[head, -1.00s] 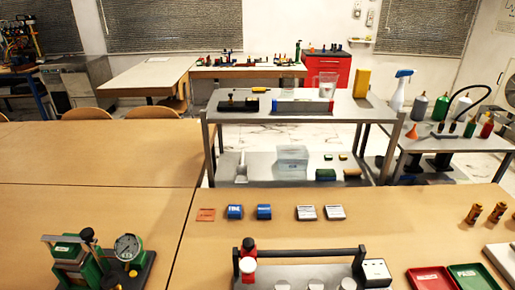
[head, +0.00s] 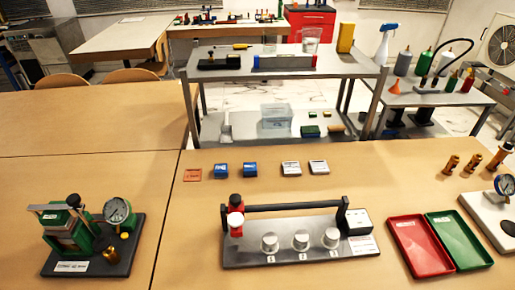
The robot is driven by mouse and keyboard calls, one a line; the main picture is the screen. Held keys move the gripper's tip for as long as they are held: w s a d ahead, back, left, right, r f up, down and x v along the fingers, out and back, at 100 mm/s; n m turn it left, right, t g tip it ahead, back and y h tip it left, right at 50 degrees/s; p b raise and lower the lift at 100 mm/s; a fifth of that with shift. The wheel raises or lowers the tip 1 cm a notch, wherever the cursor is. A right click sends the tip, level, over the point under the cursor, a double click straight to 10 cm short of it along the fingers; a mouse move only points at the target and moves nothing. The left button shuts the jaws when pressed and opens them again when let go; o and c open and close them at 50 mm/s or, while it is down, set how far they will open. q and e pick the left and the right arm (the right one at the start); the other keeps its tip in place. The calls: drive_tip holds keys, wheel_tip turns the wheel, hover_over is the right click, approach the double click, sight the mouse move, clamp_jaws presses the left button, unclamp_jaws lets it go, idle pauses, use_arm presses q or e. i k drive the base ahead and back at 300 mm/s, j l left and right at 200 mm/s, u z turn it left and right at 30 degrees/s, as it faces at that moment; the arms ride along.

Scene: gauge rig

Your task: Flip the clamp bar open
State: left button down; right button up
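The dark clamp bar (head: 290,208) lies across the back of a grey fixture plate (head: 250,256) on the near wooden table. It runs level between a left upright and a dark right post (head: 342,214). Neither of my grippers is in view.
A green device with a dial gauge (head: 117,211) stands at left. Red (head: 416,247) and green (head: 460,242) trays lie at right, beside another gauge stand (head: 495,215). Blue blocks (head: 221,170), white-topped blocks (head: 291,168) and brass pieces (head: 450,165) sit behind. Table between the green device and plate is clear.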

sight(53, 204)
drive_tip(key=k+j+u, duration=0.1)
drive_tip(key=u, duration=0.3)
drive_tip(key=k+j+u, duration=0.2)
drive_tip(key=u, duration=0.2)
drive_tip(key=k+j+u, duration=0.25)
drive_tip(key=u, duration=0.15)
